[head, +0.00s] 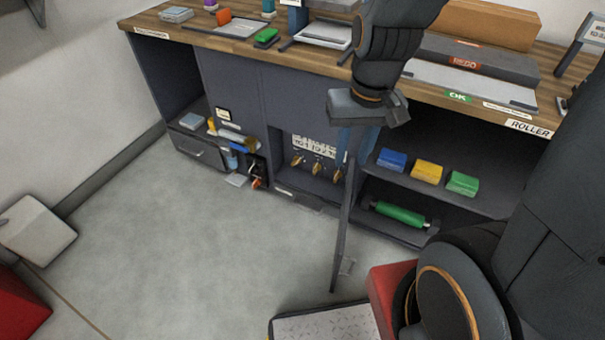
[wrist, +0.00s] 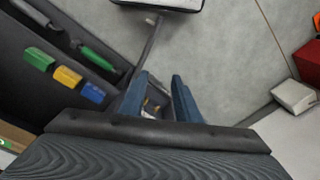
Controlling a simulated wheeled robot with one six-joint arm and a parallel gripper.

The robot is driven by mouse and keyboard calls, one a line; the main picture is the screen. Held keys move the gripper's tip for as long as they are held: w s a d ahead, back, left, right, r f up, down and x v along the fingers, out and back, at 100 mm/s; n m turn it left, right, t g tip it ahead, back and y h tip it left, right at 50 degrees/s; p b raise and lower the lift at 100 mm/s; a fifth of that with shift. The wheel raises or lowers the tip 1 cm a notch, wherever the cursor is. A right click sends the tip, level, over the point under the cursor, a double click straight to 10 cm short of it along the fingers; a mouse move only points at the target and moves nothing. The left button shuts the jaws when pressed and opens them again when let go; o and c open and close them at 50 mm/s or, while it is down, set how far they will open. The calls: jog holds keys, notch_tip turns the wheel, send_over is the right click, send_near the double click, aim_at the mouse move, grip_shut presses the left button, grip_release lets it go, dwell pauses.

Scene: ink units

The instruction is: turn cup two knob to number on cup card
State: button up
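Three small brass knobs sit in a row in the low open bay of the cabinet: a left one (head: 297,160), a middle one (head: 318,168) and a right one (head: 338,175). White number plates (head: 318,146) are on the wall above them; their figures are too small to read surely. I cannot tell which card is the cup card. My gripper (head: 354,152) hangs above and right of the knobs, its blue fingers apart with nothing between them. In the wrist view my gripper (wrist: 160,75) is open, and part of the knobs (wrist: 152,106) shows small beyond the fingers.
Blue (head: 391,160), yellow (head: 427,172) and green (head: 463,183) blocks sit on the right shelf above a green roller (head: 400,215). Brushes and cans (head: 235,140) are left. The floor (head: 190,240) before the cabinet is clear.

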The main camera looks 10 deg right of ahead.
jog(key=w+a+f+m+t+h+b, duration=0.1)
jog(key=w+a+f+m+t+b, duration=0.15)
jog(key=w+f+b, duration=0.95)
jog(key=w+a+f+m+t+b, duration=0.1)
jog(key=w+a+f+t+b, duration=0.3)
jog(key=w+f+b, duration=0.8)
jog(key=m+t+h+b, duration=0.2)
jog(key=h+b, duration=0.1)
jog(key=b, duration=0.3)
send_near(314, 171)
jog(key=s+a+r, duration=0.2)
jog(key=a+r, duration=0.2)
jog(key=r, duration=0.3)
jog(key=w+d+f+m+t+h+b, duration=0.1)
jog(key=w+d+f+t+h+b, duration=0.2)
jog(key=f+b, duration=0.7)
jog(key=shift+g+h, duration=0.6)
jog(key=shift+g, duration=0.25)
jog(key=b+x, duration=0.1)
jog(key=x, duration=0.1)
jog(key=b+x, duration=0.1)
jog(key=x, duration=0.2)
jog(key=b+x, duration=0.1)
jog(key=x, duration=0.1)
jog(key=shift+w+a+f, duration=0.2)
jog(key=shift+w+f, duration=0.05)
jog(key=shift+w, duration=0.05)
grip_shut()
